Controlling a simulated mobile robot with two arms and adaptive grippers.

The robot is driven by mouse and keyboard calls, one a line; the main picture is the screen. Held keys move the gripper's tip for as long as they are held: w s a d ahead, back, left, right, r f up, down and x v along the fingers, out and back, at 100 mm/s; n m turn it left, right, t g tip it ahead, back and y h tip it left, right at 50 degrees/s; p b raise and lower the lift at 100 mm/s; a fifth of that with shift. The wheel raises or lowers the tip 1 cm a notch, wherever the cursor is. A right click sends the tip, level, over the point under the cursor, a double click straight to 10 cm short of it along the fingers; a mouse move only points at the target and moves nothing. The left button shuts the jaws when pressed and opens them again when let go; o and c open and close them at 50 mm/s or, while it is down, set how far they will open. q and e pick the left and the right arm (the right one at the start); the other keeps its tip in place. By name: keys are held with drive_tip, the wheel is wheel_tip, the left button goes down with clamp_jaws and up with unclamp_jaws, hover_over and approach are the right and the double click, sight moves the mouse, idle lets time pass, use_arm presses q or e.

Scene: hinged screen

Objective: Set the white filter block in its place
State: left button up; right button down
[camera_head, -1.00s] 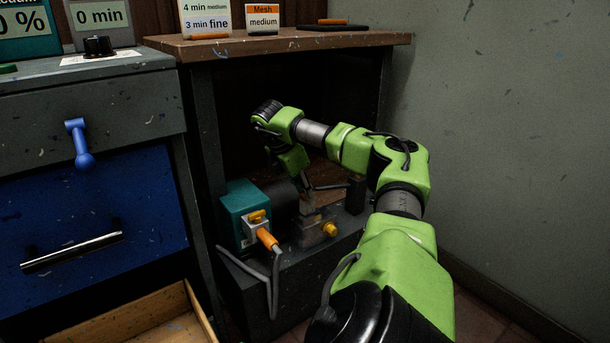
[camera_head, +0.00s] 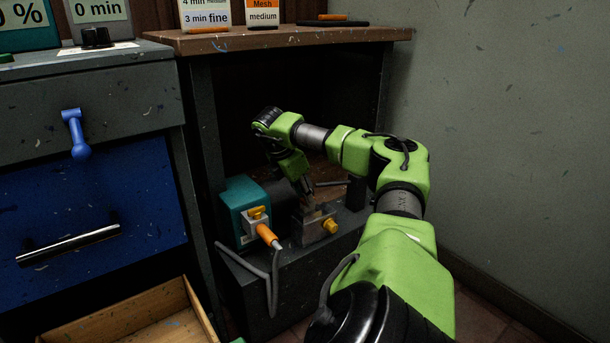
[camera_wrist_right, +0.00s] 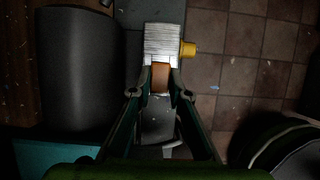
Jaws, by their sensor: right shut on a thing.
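A grey metal housing (camera_head: 318,229) with a yellow knob (camera_head: 331,226) sits on the dark pump base in the cabinet's lower bay. My right gripper (camera_head: 307,191) is directly above it, pointing down, and is shut on a small block. In the right wrist view, the fingertips (camera_wrist_right: 160,80) close on an orange-brown part of the filter block (camera_wrist_right: 161,77), right against the ribbed silver housing (camera_wrist_right: 164,42). The block's white body is not clearly visible, and I cannot tell how deep it sits in the housing. My left gripper is not in view.
A teal motor box (camera_head: 240,207) with an orange-handled part (camera_head: 266,235) and grey tubing stands left of the housing. An open wooden drawer (camera_head: 130,318) is at lower left; floor is clear at right.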

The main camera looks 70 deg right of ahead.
drive_tip(key=c, duration=1.8)
unclamp_jaws()
drive_tip(key=shift+v, duration=3.75)
